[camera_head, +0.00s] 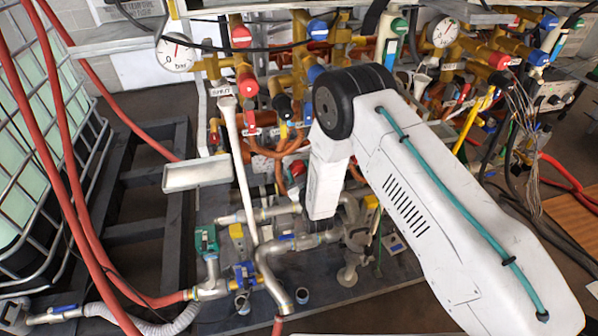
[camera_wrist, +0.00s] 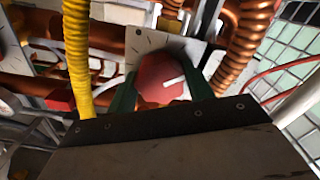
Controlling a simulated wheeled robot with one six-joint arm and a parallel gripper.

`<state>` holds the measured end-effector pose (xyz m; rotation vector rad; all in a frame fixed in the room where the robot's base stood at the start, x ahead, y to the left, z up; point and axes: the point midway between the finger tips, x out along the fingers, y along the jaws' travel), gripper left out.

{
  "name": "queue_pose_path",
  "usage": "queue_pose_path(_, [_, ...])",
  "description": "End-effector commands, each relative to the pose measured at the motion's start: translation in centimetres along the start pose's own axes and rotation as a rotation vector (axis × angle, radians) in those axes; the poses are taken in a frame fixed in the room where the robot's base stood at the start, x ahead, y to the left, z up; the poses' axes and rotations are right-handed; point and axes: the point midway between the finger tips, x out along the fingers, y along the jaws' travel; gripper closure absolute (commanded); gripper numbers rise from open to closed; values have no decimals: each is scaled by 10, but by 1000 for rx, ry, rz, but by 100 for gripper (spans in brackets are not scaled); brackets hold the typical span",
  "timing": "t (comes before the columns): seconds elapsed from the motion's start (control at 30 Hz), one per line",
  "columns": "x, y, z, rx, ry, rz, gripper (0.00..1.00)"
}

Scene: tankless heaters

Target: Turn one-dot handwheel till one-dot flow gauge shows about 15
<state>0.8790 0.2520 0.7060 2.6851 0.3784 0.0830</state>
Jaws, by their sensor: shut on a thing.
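In the wrist view a red handwheel (camera_wrist: 160,78) with a white mark sits between the two green fingers of my gripper (camera_wrist: 162,86). The gripper is shut on it, with one finger at each side. A pale plate (camera_wrist: 146,38) with small dark marks is behind the handwheel; I cannot read how many dots it has. In the head view my white arm hides the gripper and this handwheel. Two round white dials, one at the upper left (camera_head: 175,53) marked bar and one at the upper right (camera_head: 443,32), are visible. I cannot tell which gauge is the one-dot flow gauge, and no flow value is readable.
A yellow hose (camera_wrist: 77,55) runs close to the left finger, and ribbed copper pipes (camera_wrist: 243,40) pass to the right. In the head view brass valves and pipes crowd the rack around my arm. A caged tank (camera_head: 50,130) stands at the left.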

Motion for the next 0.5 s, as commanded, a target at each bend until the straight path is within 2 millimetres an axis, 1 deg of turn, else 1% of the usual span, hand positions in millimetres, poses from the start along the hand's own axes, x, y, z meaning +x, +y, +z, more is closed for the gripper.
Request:
queue_pose_path(0.1, [0,0,0,-122,0,0,71])
queue_pose_path(0.2, [0,0,0,-190,0,0,71])
queue_pose_path(0.3, [0,0,0,-218,0,-1,71])
queue_pose_path(0.5, [0,0,0,-220,0,-1,71])
